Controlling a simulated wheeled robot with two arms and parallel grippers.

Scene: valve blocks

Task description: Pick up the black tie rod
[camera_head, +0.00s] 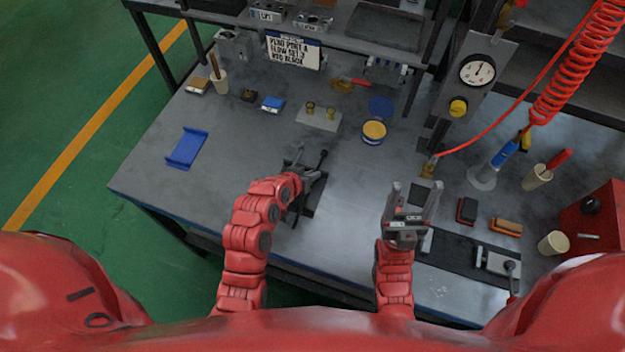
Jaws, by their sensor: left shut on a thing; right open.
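My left gripper (298,166) is shut on a dark thing at the front middle of the bench. Its fingers and wrist hide most of what it holds, so I cannot tell whether this is the black tie rod. A thin dark bar with a black knob (323,154) rises just right of the fingers, over a dark fixture (306,198). My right gripper (417,187) is open, its fingers pointing away from me above the bench. A dark patch shows between them; nothing is clearly held. I cannot pick out the tie rod for certain elsewhere.
The grey bench (225,150) holds a blue tray (187,148), a grey plate with brass fittings (319,117) and a yellow-topped blue tin (374,131). A toggle clamp (497,262) stands front right. A red coiled hose (575,60) hangs at the right. The front left is clear.

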